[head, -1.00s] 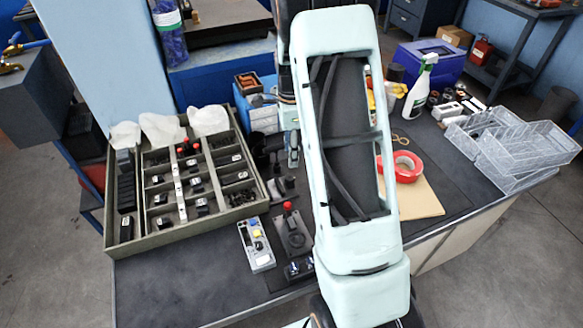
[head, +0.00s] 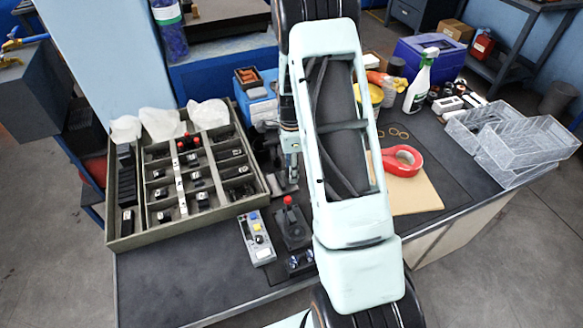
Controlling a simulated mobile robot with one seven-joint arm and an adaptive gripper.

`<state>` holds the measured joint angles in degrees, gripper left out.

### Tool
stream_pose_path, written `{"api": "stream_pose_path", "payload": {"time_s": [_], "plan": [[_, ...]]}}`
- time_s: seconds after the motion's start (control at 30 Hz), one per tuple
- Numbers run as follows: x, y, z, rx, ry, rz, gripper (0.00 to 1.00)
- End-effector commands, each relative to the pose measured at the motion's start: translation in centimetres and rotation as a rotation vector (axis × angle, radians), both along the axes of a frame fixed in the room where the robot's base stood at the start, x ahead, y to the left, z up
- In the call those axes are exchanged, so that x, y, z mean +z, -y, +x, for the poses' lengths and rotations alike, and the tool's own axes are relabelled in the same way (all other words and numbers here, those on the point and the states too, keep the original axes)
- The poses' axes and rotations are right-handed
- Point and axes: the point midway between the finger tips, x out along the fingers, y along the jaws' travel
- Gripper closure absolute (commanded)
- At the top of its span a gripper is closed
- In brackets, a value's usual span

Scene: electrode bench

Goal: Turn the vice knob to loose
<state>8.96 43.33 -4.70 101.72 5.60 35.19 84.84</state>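A small black device with a red ball-topped lever (head: 292,225) stands on the dark bench near the front. Just behind it is a low dark metallic fixture (head: 284,190), partly hidden by my gripper. I cannot tell for sure which of these is the vice, and no knob setting can be read. My gripper (head: 291,174) points down at the left edge of my arm, over or beside the dark fixture. Its fingers are small and partly hidden, so I cannot tell whether they are open or touching anything.
A compartment tray (head: 180,233) of small black parts fills the bench's left. A grey control box (head: 256,238) stands beside the lever device. At right are red tape (head: 402,161), a spray bottle (head: 421,82) and clear trays (head: 513,147). The bench front-left is clear.

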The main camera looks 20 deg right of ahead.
Motion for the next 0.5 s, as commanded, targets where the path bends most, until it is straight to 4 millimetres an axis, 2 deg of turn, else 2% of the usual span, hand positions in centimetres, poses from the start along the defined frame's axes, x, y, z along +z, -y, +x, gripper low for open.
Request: {"api": "stream_pose_path", "payload": {"time_s": [0.03, 0.3, 0.5], "plan": [[0.02, -0.01, 0.01, 0.0, 0.0, 0.0, 0.71], [0.04, -0.01, 0.01, 0.0, 0.0, 0.0, 1.0], [0.02, -0.01, 0.02, 0.009, 0.001, 0.0, 1.0]]}}
